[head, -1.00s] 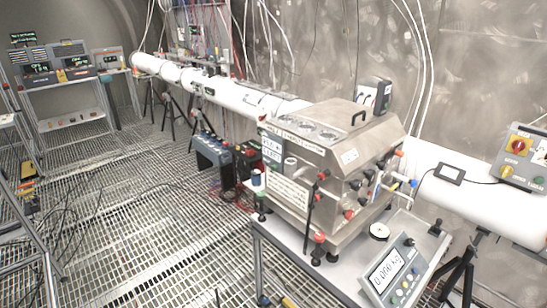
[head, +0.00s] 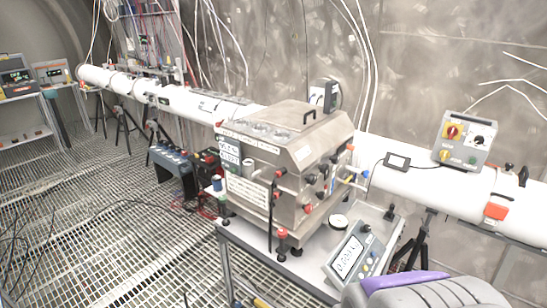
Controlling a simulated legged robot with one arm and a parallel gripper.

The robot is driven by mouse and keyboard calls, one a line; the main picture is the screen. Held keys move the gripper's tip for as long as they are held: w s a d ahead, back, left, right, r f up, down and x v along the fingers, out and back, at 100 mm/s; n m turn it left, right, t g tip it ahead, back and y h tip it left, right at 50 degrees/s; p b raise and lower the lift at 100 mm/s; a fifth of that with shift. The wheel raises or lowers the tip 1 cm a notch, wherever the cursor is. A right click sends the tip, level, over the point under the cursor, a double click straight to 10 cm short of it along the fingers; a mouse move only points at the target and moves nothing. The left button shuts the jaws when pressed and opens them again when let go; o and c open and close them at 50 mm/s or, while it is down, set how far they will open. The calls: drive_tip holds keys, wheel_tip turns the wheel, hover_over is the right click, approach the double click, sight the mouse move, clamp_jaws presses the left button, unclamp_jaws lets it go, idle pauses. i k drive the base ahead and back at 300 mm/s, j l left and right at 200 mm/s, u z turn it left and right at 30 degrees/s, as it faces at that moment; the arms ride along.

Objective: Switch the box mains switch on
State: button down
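A grey control box (head: 465,139) sits on top of the white pipe at the right of the head view. The knob positions are too small to read. A smaller white and black box (head: 324,94) is on the wall behind the steel machine. My arm shows at the bottom right as a grey rounded link with a purple edge, well below the control box. My gripper's fingers are not seen.
A steel machine (head: 285,165) with several coloured knobs stands on a table (head: 262,254), beside a scale with a lit display (head: 349,255). The white pipe (head: 410,187) runs along the wall. Cables hang on the wall. The grating floor (head: 110,225) at left is mostly open.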

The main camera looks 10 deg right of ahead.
sight(308, 207)
drive_tip(key=i+z, duration=0.2)
drive_tip(key=z, duration=0.2)
drive_tip(key=i+j+z, duration=0.1)
drive_tip(key=z, duration=0.3)
drive_tip(key=i+j, duration=0.05)
drive_tip(key=i, duration=0.05)
